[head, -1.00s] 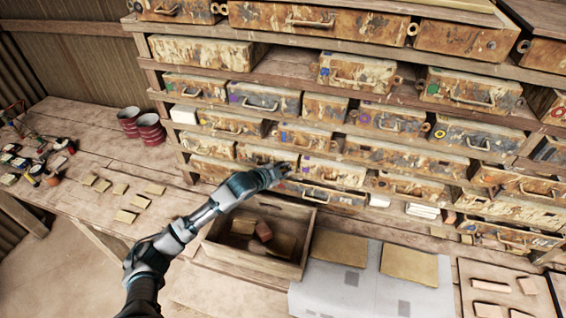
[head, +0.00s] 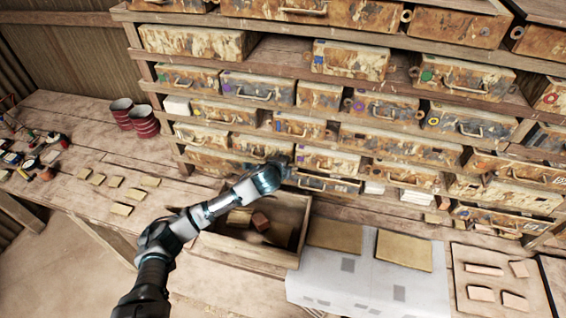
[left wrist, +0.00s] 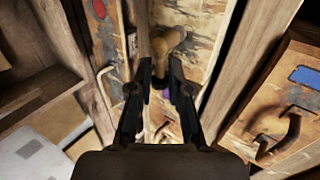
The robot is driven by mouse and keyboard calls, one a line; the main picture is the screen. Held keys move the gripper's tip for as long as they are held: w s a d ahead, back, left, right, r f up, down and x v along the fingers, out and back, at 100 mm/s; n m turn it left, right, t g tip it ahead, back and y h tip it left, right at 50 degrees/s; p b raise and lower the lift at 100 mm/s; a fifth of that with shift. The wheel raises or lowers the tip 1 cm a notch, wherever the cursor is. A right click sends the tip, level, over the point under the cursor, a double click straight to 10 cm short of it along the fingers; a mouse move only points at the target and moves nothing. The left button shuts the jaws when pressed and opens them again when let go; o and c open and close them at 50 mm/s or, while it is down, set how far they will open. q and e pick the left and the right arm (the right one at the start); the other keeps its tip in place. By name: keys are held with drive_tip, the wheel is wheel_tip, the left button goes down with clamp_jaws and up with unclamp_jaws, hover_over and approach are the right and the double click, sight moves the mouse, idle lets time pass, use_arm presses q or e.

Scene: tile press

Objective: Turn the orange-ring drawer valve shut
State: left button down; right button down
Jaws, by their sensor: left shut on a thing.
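My left gripper (left wrist: 161,80) is shut on a tan, rounded valve handle (left wrist: 168,42) in the left wrist view. The handle stands out from a worn, paint-chipped drawer front (left wrist: 205,22). A small purple mark shows between the fingers. No orange ring is clear at the handle, and the fingers cover part of the front. In the head view my left gripper (head: 285,171) is in front of the low drawers, mostly hidden by its wrist. My right gripper is not in view.
An open wooden box (head: 292,243) with several blocks is under my left forearm. Rows of rusty drawers with handles and coloured marks fill the rack (head: 290,75). Tan slabs lie on a grey sheet (head: 375,283). Red-banded pots (head: 143,122) and small tiles are at the left.

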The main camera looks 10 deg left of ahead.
use_arm(q)
drive_tip(key=shift+f, duration=0.2)
idle(0.3)
drive_tip(key=c, duration=1.3)
unclamp_jaws()
drive_tip(key=shift+c, duration=0.2)
drive_tip(key=shift+o, duration=0.5)
drive_tip(key=shift+r, duration=0.1)
drive_tip(key=v, duration=1.1)
drive_tip(key=shift+s, duration=0.3)
drive_tip(key=shift+r, duration=0.15)
